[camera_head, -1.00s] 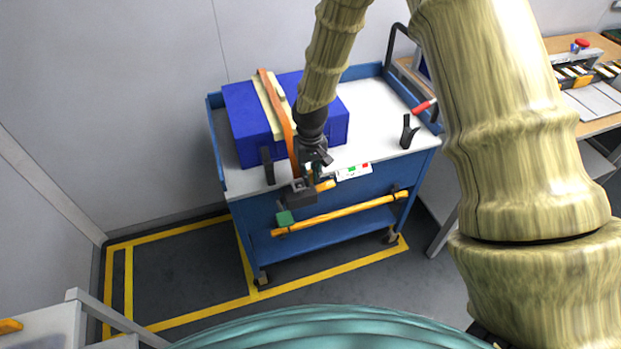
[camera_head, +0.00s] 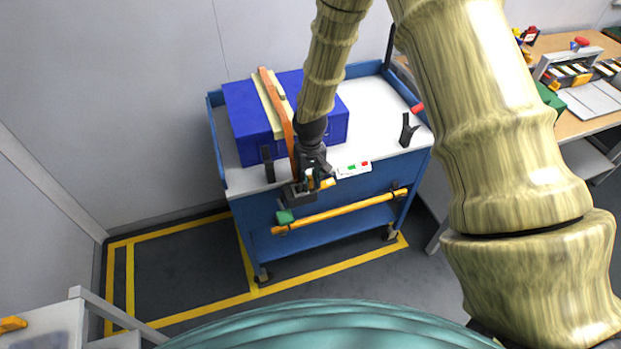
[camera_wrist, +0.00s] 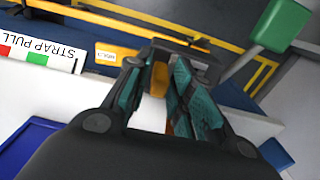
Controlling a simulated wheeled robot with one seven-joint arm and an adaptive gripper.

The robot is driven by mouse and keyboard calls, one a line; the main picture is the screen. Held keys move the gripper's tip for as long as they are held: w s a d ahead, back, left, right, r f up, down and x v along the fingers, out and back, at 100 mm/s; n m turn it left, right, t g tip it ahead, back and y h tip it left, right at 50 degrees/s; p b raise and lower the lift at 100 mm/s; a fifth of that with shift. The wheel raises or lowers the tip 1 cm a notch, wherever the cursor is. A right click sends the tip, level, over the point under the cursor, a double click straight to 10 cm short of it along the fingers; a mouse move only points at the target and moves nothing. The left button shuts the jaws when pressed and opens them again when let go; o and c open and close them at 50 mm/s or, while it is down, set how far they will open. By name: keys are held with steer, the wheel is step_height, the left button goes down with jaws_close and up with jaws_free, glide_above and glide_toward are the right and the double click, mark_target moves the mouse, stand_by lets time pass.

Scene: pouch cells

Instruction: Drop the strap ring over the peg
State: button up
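The orange strap (camera_head: 279,108) runs over a blue box (camera_head: 243,117) on the cart and down toward my gripper (camera_head: 308,182). A dark grey rectangular frame, seemingly the strap ring (camera_head: 298,195), sits at my fingertips, out past the cart's front edge. In the wrist view, my teal fingers (camera_wrist: 160,80) close in on an orange-yellow piece (camera_wrist: 159,77) just below the dark frame (camera_wrist: 205,62). A green block (camera_wrist: 278,28) on a grey rod stands right of the frame; it also shows in the head view (camera_head: 284,217). I cannot make out the peg for certain.
The blue cart has a white top (camera_head: 372,108), a "STRAP PULL" label (camera_wrist: 38,54) and a yellow front bar (camera_head: 340,212). Black forked holders (camera_head: 408,130) stand near its front edge. A bench (camera_head: 575,122) is at right. Floor before the cart is clear.

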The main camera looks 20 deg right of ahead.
mark_target(310, 177)
steer(key=shift+r+b, duration=1.4)
steer(key=shift+r, duration=4.65)
steer(key=s+f+y, duration=0.1)
steer(key=s+f, duration=0.6)
steer(key=f, duration=0.2)
steer(key=s+f, duration=0.7)
steer(key=f, duration=0.3)
steer(key=s+d+f, duration=0.1)
steer(key=s+f, duration=0.2)
steer(key=s, duration=0.4)
steer(key=s+d+f, duration=0.1)
steer(key=s+f, duration=0.2)
steer(key=s, duration=0.5)
steer(key=s+d+f+h, duration=0.1)
steer(key=s+f, duration=0.3)
steer(key=s, duration=0.3)
steer(key=shift+s+d+m, duration=0.2)
steer(key=shift+d+m, duration=0.05)
steer(key=shift+m, duration=0.15)
